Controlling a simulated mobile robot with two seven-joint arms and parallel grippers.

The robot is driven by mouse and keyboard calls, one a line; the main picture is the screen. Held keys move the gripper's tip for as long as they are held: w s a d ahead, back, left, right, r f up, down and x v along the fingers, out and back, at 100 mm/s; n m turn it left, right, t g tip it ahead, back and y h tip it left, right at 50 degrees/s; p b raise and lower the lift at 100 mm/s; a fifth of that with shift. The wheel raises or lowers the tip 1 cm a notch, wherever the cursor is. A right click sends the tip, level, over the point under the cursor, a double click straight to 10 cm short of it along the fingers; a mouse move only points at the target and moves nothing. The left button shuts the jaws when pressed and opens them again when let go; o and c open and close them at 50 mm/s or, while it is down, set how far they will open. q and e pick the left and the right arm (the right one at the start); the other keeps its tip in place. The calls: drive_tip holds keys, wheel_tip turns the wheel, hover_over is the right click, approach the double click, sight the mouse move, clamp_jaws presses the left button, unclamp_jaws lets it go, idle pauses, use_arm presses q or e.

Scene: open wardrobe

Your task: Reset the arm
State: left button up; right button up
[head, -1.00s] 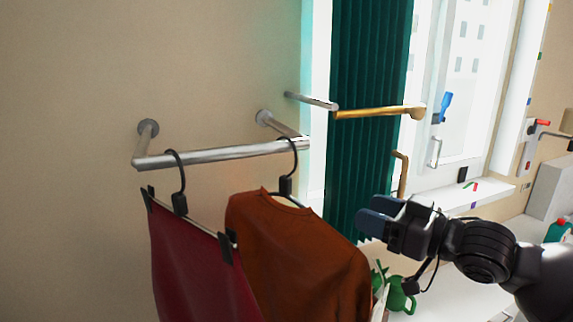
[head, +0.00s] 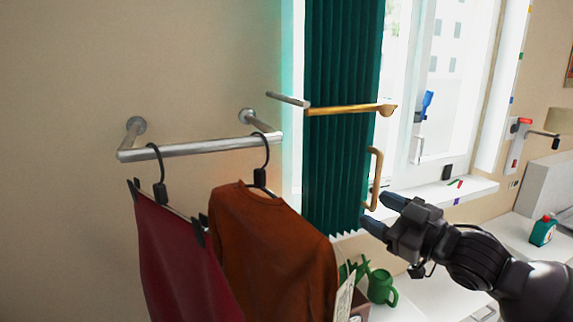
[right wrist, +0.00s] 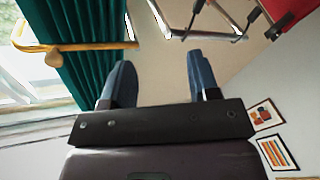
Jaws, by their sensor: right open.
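My right gripper (head: 384,212) is at the right of the head view, with its arm coming in from the lower right. Its blue-grey fingers are apart and nothing is between them. It is in front of the window sill area, to the right of the hanging clothes and apart from them. In the right wrist view its two fingers (right wrist: 160,80) also stand apart, with bare wall between them. My left gripper is in neither view.
A metal rail (head: 200,148) on the wall holds a dark red garment (head: 180,255) and a brown-orange shirt (head: 270,250) on hangers. A green curtain (head: 340,120) with a wooden rod (head: 350,110) hangs beside the window. A green watering can (head: 381,287) stands below my right gripper.

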drive_tip(key=s+d+f+m+t+h, duration=0.1)
drive_tip(key=s+d+f+m+h, duration=0.15)
drive_tip(key=f, duration=0.55)
drive_tip(key=s+d+f+m+h, duration=0.2)
drive_tip(key=d+f+h, duration=0.1)
drive_tip(key=f, duration=0.6)
drive_tip(key=s+d+f+m+t+h, duration=0.1)
drive_tip(key=s+d+f+m+h, duration=0.15)
drive_tip(key=f, duration=0.55)
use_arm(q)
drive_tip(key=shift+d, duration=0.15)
use_arm(e)
drive_tip(key=s+d+f+m+g+h, duration=0.2)
drive_tip(key=s+f+m+g+h, duration=0.2)
drive_tip(key=s+f, duration=1.2)
drive_tip(key=shift+s+d+f+m+h, duration=0.25)
drive_tip(key=shift+s+d+m+h, duration=0.05)
drive_tip(key=shift+s+m, duration=0.45)
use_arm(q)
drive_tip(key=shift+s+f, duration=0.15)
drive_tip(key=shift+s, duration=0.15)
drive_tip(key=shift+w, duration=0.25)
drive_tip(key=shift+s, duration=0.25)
